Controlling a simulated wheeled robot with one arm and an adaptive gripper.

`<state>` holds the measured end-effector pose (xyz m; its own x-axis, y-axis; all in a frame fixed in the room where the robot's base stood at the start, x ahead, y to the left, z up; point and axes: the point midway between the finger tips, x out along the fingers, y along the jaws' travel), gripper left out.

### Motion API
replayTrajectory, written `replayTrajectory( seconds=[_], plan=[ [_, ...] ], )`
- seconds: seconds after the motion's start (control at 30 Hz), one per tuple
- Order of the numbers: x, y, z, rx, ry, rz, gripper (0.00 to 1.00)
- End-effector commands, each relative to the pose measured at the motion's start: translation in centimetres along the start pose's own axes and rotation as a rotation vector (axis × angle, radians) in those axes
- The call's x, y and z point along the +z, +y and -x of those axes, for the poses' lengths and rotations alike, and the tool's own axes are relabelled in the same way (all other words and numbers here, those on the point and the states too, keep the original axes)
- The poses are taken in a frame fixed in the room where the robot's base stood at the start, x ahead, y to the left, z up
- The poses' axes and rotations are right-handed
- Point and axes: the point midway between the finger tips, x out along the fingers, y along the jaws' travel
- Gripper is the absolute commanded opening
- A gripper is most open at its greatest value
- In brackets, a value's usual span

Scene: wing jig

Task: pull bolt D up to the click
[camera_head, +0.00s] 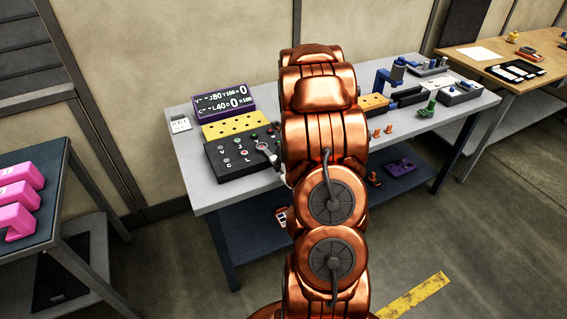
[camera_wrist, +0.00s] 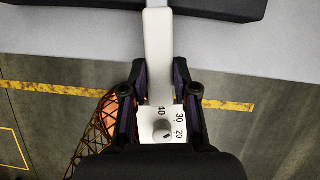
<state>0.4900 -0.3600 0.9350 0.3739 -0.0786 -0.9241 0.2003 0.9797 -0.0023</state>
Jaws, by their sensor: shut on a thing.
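A black bolt block (camera_head: 225,163) with several lettered bolt heads stands at the left end of the grey table. I cannot pick out a letter D for certain on it. A pale wrench (camera_head: 271,157) reaches from a spot near the block's right side towards my arm. In the wrist view, my gripper (camera_wrist: 160,88) is shut on the pale wrench handle (camera_wrist: 158,50), one finger on each side. A white scale plate (camera_wrist: 175,117) marked 40, 30 and 20 with a round grey knob shows at the handle's near end. My arm hides the gripper in the head view.
A purple display (camera_head: 224,101) and a yellow holed block (camera_head: 235,125) stand behind the black block on the grey table (camera_head: 228,189). Blue and grey fixtures (camera_head: 390,77) stand at the right. Pink parts (camera_head: 18,190) lie on a left bench.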

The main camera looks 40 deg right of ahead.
Motion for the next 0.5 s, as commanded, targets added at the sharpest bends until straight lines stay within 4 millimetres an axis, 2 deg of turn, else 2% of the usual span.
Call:
replayTrajectory(
  seconds=[0.23,0.5],
  plan=[
    [0.12,0.69,0.02,-0.017,-0.001,-0.041,0.00],
    [0.08,0.18,0.01,-0.007,-0.001,-0.019,0.00]
  ],
)
